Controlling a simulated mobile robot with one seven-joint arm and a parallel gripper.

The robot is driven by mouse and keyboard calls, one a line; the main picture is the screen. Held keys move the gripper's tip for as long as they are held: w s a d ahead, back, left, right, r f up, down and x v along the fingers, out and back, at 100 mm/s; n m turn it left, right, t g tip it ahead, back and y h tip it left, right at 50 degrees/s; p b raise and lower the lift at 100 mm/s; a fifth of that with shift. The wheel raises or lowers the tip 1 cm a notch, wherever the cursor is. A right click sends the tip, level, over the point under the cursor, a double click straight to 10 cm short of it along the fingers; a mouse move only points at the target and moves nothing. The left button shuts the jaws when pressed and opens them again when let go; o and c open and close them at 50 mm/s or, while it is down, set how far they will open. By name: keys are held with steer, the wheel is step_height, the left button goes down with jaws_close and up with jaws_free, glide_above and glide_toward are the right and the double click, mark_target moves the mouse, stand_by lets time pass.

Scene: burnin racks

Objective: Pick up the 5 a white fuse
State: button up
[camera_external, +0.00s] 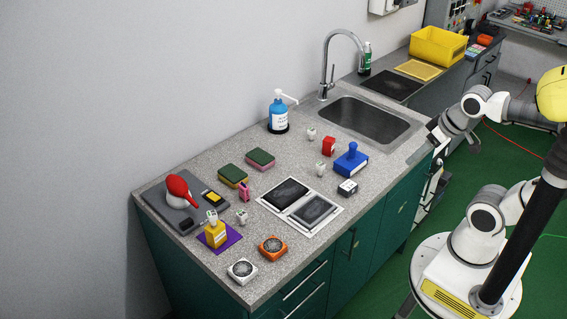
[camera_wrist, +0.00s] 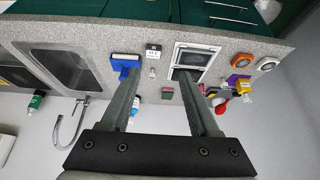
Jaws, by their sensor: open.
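Several small white pieces that could be fuses stand on the speckled counter (camera_external: 215,262): one behind the red block (camera_external: 311,133), one left of the blue block (camera_external: 320,169), and one near the yellow block (camera_external: 242,217). Their ratings are too small to read, so I cannot tell which is the 5 A one. One small white piece also shows in the wrist view (camera_wrist: 152,73), beside the blue block. My gripper (camera_external: 434,142) is at the counter's right edge, by the sink, apart from these pieces. In the wrist view its two fingers (camera_wrist: 158,74) are spread with nothing held between them.
A sink (camera_external: 365,122) with a tall tap and a blue pump bottle (camera_external: 278,113) are at the back. A blue handled block (camera_external: 351,160), a red block (camera_external: 328,146), a white-framed double panel (camera_external: 300,204), sponges (camera_external: 233,176) and round fans (camera_external: 272,247) crowd the counter.

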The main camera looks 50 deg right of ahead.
steer(key=shift+o, duration=0.2)
steer(key=w+a+f+m+g+y+b, duration=0.1)
steer(key=w+a+f+m+g+y, duration=0.25)
steer(key=w, duration=0.55)
steer(key=w+a+f+m+g+y+b, duration=0.1)
steer(key=w+a+m+y+b, duration=0.1)
steer(key=w+a+m, duration=0.45)
steer(key=m+g+y+b, duration=0.1)
steer(key=m+y+b, duration=0.1)
steer(key=m+y, duration=0.6)
glide_toward(245, 212)
steer(key=v, duration=0.6)
steer(key=shift+w+d+f, duration=0.2)
steer(key=shift+w+f, duration=0.1)
steer(key=shift+f, duration=0.05)
steer(key=shift+w+a+f, duration=0.1)
steer(key=shift+a+f, duration=0.05)
steer(key=b+x, duration=0.1)
steer(key=x, duration=1.6)
steer(key=shift+a, duration=0.1)
jaws_close()
